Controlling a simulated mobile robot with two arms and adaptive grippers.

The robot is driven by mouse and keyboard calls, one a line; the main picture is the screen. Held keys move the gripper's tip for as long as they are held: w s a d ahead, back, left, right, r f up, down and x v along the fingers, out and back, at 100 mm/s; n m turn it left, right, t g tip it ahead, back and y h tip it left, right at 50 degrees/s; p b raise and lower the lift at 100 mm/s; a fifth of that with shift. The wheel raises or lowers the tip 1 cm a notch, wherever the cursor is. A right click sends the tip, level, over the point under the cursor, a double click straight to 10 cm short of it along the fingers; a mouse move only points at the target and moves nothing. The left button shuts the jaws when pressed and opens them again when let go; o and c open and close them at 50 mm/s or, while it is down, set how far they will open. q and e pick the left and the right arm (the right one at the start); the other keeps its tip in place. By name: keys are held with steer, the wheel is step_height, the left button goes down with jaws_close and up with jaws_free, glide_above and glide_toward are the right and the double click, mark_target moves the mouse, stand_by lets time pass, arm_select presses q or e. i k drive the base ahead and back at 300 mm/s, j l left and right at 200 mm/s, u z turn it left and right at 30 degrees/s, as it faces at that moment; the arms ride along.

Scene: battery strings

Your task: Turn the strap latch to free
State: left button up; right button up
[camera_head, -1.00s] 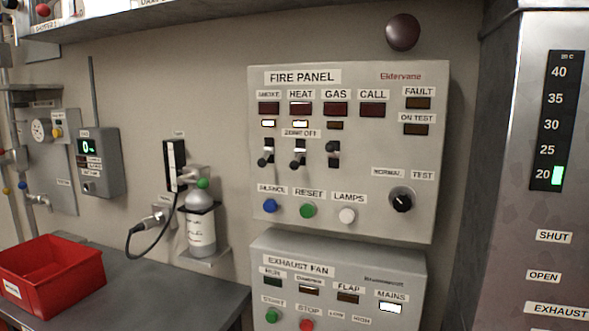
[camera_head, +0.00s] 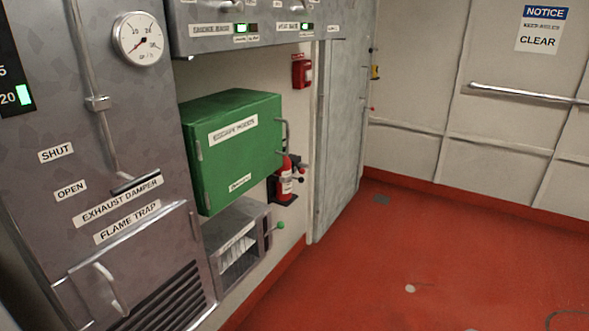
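No part that I can clearly make out as the strap latch shows. A red fire extinguisher (camera_head: 284,186) with a white label stands in a dark bracket on the wall, just right of a green cabinet (camera_head: 236,160). Small dark parts (camera_head: 298,168) sit at the extinguisher's upper right side; they are too small to tell whether one is a strap or a latch. Neither of my grippers is in view.
A grey box (camera_head: 231,243) with a green-knobbed lever (camera_head: 281,226) is below the cabinet. At left stands a grey exhaust damper unit (camera_head: 150,170) with a gauge (camera_head: 139,39). A pale door (camera_head: 341,130) is beyond. The red floor (camera_head: 430,260) at right is largely clear.

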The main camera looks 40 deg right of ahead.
mark_target(301, 171)
steer(key=l+z, duration=0.1)
steer(key=z, duration=1.35)
steer(key=i+l, duration=0.25)
steer(key=i+l+u, duration=0.15)
steer(key=l, duration=0.35)
steer(key=i+l, duration=0.35)
steer(key=i+l+u, duration=0.15)
steer(key=l, duration=0.3)
steer(key=i, duration=0.1)
